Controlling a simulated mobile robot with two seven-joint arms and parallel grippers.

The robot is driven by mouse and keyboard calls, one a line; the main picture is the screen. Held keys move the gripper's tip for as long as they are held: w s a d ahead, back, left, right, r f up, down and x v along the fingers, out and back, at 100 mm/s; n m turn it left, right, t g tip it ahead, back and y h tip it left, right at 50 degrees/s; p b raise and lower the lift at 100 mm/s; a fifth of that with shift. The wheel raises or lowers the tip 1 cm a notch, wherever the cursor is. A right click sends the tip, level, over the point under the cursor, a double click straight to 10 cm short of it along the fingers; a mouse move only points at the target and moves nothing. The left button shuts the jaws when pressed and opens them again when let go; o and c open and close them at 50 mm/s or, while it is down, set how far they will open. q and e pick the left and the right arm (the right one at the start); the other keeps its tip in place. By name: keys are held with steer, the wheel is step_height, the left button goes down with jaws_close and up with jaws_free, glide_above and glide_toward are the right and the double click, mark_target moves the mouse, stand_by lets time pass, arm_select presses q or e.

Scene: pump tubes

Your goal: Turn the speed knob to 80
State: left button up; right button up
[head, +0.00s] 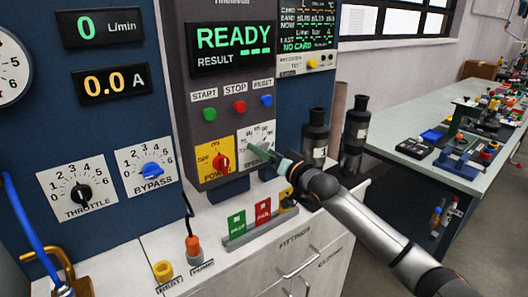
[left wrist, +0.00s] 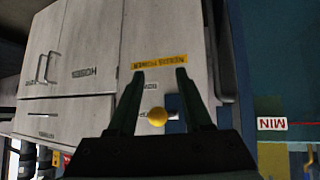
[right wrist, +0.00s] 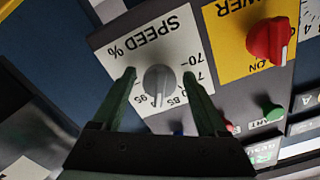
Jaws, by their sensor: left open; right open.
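The speed dial is a white plate (head: 260,132) lettered SPEED, right of the yellow power plate in the head view. My right gripper (head: 254,149) reaches across its lower part and hides its knob there. In the right wrist view the grey speed knob (right wrist: 158,82) sits upside down between the fingertips of my open right gripper (right wrist: 160,75), one finger on each side. Contact cannot be told. A pale line on the knob points toward the numbers near 85 and 95; the exact reading is unclear. My left gripper (left wrist: 160,74) is open and empty, facing cabinet fronts.
The red power knob (head: 221,161) is close beside the speed dial. The START, STOP and RESET buttons (head: 239,106) are above. Dark cylinders (head: 315,135) stand to the right, near my right arm.

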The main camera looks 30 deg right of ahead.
steer(key=shift+w, duration=0.2)
jaws_close()
stand_by(0.6)
